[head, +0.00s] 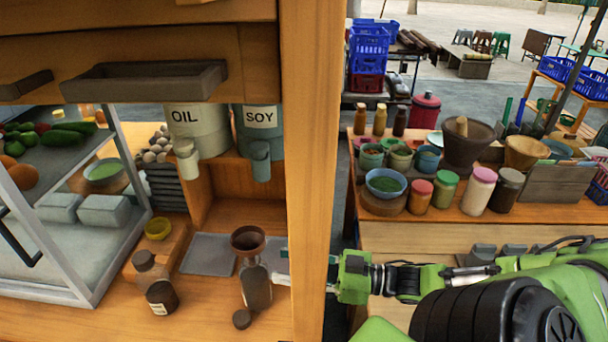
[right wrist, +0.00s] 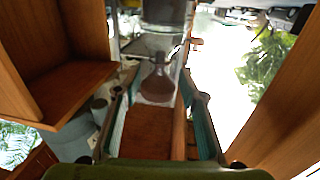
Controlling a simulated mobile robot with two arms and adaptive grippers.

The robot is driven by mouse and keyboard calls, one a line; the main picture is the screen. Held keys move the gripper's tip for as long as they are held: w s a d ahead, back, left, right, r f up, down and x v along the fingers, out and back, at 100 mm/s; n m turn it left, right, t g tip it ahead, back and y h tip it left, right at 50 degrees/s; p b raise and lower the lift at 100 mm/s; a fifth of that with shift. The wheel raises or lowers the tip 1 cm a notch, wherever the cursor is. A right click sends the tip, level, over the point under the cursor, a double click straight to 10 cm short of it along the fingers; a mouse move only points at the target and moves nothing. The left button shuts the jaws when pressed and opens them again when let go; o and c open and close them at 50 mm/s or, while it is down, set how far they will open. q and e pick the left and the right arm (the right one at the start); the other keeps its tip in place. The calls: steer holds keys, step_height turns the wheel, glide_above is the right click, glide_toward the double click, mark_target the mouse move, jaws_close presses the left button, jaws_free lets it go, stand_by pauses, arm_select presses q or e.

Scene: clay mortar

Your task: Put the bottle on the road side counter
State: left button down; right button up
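A dark glass bottle (head: 256,288) stands upright on the wooden counter at lower centre in the head view, with a brown funnel (head: 249,240) at its top. My right gripper (head: 282,266) reaches in from the right behind the wooden post, its fingertips just right of the bottle's neck. In the right wrist view its two teal fingers (right wrist: 158,78) are spread apart. A blurred brownish bottle shape (right wrist: 158,84) shows between and beyond them; contact is not visible. The table beyond the post (head: 400,236), apparently the road side counter, carries jars and bowls. My left gripper is out of view.
The wooden post (head: 315,150) stands between the bottle and the right-hand table. A small dark jar (head: 161,297), another jar (head: 150,268) and a round cap (head: 242,319) are near the bottle. A grey tray (head: 208,255) lies behind it. The right-hand table's front edge is mostly clear.

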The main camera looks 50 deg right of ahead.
steer(key=v, duration=0.3)
steer(key=shift+s, duration=0.1)
stand_by(0.6)
